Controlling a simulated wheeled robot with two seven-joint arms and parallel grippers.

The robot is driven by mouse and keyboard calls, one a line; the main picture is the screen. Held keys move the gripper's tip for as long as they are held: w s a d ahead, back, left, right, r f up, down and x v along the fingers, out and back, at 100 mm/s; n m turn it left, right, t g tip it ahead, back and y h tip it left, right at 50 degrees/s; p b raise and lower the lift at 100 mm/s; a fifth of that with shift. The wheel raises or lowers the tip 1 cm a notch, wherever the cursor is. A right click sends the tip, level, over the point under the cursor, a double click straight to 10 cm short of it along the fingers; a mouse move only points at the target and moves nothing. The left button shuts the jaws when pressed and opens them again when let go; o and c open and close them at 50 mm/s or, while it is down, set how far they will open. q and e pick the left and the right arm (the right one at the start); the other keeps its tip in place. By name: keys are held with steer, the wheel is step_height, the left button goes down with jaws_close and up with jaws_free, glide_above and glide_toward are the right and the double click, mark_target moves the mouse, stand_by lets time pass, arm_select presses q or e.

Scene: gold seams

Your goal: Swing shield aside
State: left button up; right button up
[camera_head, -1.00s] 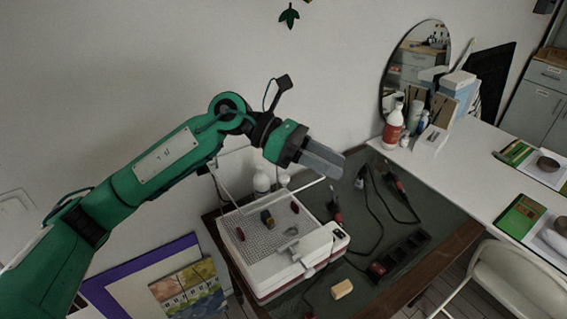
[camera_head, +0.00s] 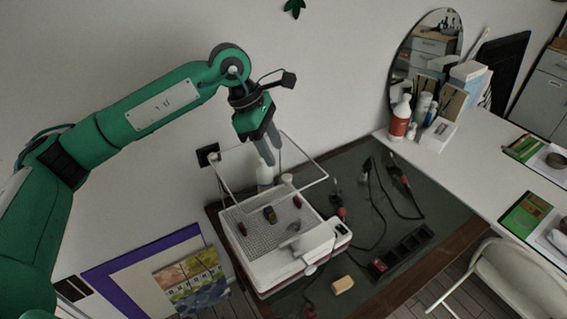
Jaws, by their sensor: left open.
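The shield (camera_head: 307,157) is a clear panel with a thin white frame. It stands tilted above a white and red box-shaped machine (camera_head: 328,236) with a mesh top on the green mat. My left gripper (camera_head: 271,158) points down with its grey fingers open. Its fingers overlap the shield's upper edge in the picture; I cannot tell whether they touch it. On the mesh lie small dark red pieces (camera_head: 297,201) and a brown and yellow piece (camera_head: 270,214). My right gripper is out of view.
Soldering tools with cables (camera_head: 399,172), a power strip (camera_head: 398,250) and a tan block (camera_head: 342,285) lie on the mat (camera_head: 440,205). A mirror and a red-labelled bottle (camera_head: 400,118) stand at the back right.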

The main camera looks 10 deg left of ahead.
mark_target(287, 176)
arm_select(q)
steer(key=p+x, duration=0.2)
steer(key=x, duration=0.3)
steer(key=shift+d+f, duration=0.25)
steer(key=shift+f, duration=0.1)
steer(key=shift+d+f, duration=0.2)
steer(key=shift+f, duration=0.45)
jaws_close()
